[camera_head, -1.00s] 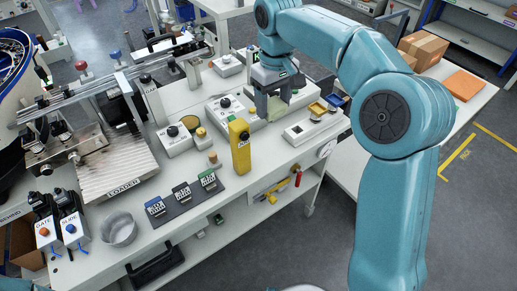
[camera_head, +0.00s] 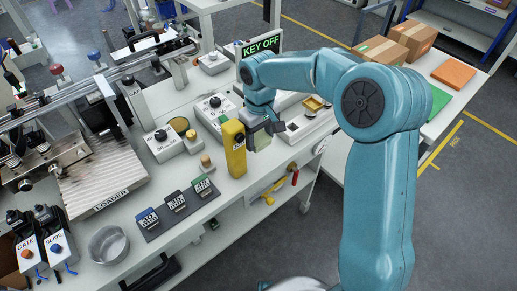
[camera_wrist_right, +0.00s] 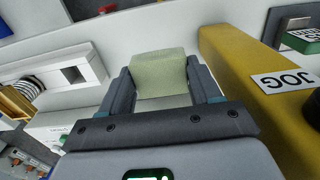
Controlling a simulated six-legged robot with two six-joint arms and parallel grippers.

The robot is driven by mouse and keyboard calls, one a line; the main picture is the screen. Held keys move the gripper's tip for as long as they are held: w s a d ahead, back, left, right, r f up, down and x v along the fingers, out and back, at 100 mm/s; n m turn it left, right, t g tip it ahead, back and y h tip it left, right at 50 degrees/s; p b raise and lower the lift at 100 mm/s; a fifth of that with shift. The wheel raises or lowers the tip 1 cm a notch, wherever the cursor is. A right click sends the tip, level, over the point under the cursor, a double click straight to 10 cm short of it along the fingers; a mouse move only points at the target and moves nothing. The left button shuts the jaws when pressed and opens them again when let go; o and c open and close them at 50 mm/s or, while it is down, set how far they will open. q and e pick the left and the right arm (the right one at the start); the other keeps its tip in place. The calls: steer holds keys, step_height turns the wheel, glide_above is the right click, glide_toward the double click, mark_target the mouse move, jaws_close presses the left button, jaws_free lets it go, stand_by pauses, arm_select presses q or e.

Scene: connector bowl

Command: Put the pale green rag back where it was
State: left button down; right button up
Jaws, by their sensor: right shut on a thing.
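The pale green rag (camera_wrist_right: 158,72) is pinched between the fingers of my right gripper (camera_wrist_right: 160,90) in the right wrist view. In the head view my right gripper (camera_head: 264,136) is low at the bench's front edge, just right of the yellow JOG box (camera_head: 235,150). The gripper hides most or all of the rag there. The JOG box also shows close on the right of the wrist view (camera_wrist_right: 245,75). I cannot tell whether the rag touches the bench. My left gripper is not in view.
White control boxes (camera_head: 165,142) stand left of the JOG box. A white box with small trays (camera_head: 308,121) stands right of my gripper. Three labelled tiles (camera_head: 176,201) and a metal cup (camera_head: 108,245) lie front left. A KEY OFF display (camera_head: 262,46) stands behind.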

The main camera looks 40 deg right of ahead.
mark_target(259, 157)
step_height(259, 157, down, 6)
steer(key=shift+w+r, duration=0.1)
steer(key=shift+r, duration=0.2)
steer(key=o, duration=1)
steer(key=shift+f, duration=0.2)
steer(key=shift+r, duration=0.1)
